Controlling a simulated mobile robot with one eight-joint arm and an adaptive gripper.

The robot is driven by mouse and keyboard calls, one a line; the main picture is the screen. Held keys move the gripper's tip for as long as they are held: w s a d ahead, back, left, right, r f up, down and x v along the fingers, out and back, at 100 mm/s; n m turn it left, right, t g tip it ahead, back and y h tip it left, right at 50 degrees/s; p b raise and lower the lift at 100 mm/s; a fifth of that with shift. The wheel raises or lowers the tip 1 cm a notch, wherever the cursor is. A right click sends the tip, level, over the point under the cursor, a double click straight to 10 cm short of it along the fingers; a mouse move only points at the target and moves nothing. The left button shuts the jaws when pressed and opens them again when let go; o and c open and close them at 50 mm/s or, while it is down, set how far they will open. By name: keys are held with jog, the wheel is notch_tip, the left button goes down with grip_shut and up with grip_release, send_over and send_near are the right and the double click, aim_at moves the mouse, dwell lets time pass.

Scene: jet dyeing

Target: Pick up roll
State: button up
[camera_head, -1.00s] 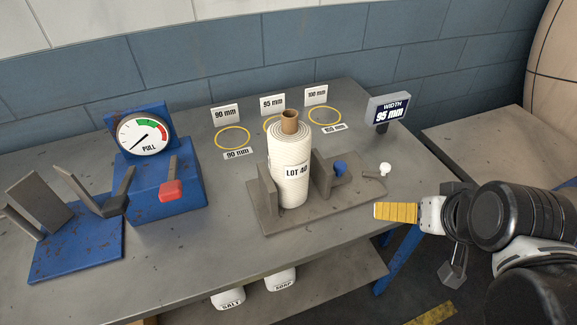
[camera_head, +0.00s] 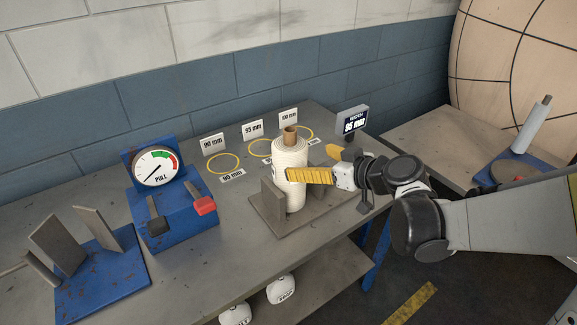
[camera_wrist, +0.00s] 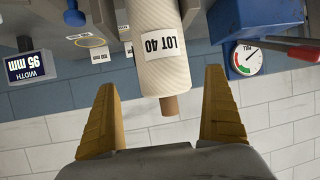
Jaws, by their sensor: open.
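The roll (camera_head: 290,148) is a white wound roll with a brown core, upright in a grey cradle (camera_head: 262,212) on the bench. In the wrist view the roll (camera_wrist: 157,60) appears upside down with its "LOT 40" label showing. In the wrist view the roll lies between the fingers (camera_wrist: 160,85), with a gap on each side. I see no contact.
A blue pull gauge (camera_head: 172,195) with a red-tipped lever stands left of the roll. A blue base with grey plates (camera_head: 95,275) is farther left. Yellow rings (camera_head: 222,163) and size cards lie behind. A width display (camera_head: 352,120) stands behind the gripper.

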jog(key=b+x, duration=0.2)
jog(key=x, duration=0.6)
jog(key=shift+s+a+f+b, duration=0.1)
jog(key=shift+s+b, duration=0.05)
jog(key=shift+b, duration=0.15)
jog(key=shift+s, duration=0.1)
jog(key=shift+c, duration=1)
jog(key=c, duration=1.1)
